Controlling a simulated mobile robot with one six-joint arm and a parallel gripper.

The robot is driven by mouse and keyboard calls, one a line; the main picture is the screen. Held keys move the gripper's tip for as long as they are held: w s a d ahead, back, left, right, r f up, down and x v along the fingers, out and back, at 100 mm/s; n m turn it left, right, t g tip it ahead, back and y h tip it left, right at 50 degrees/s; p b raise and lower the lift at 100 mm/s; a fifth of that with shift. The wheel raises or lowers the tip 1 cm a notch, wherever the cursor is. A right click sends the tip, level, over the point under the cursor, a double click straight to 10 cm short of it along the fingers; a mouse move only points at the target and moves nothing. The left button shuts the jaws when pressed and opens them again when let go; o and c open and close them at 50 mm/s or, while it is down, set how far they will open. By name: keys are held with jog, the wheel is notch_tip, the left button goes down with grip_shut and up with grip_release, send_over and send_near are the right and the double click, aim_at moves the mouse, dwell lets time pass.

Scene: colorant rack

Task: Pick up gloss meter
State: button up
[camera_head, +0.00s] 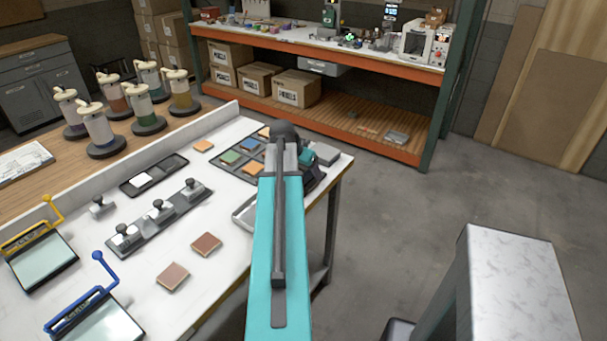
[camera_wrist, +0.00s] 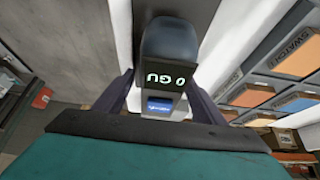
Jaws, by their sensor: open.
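The gloss meter (camera_wrist: 168,42) shows in the wrist view as a dark rounded device with a lit display reading "0 GU" and a small blue label panel below it. My gripper (camera_wrist: 160,86) is open, with one dark finger on each side of the meter. I cannot tell whether the fingers touch it. In the head view my teal arm reaches over the right end of the white bench and hides most of that area, so I cannot make out the meter clearly there.
A dark swatch tray (camera_head: 226,170) with coloured tiles lies left of my arm. A rack of grey-handled tools (camera_head: 158,217) and loose brown tiles (camera_head: 206,244) lie on the white bench (camera_head: 130,285). Floor (camera_head: 400,220) is clear to the right, up to a marble-topped block (camera_head: 515,285).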

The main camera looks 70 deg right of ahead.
jog(key=c, duration=1.5)
jog(key=shift+o, duration=0.2)
jog(key=shift+r, duration=0.25)
jog(key=shift+d+r+b, duration=0.1)
jog(key=shift+r+b, duration=0.65)
jog(key=shift+r, duration=0.8)
jog(key=s+a+b, duration=0.4)
jog(key=s+a, duration=0.3)
jog(key=a, duration=0.2)
jog(key=shift+r+b, duration=0.35)
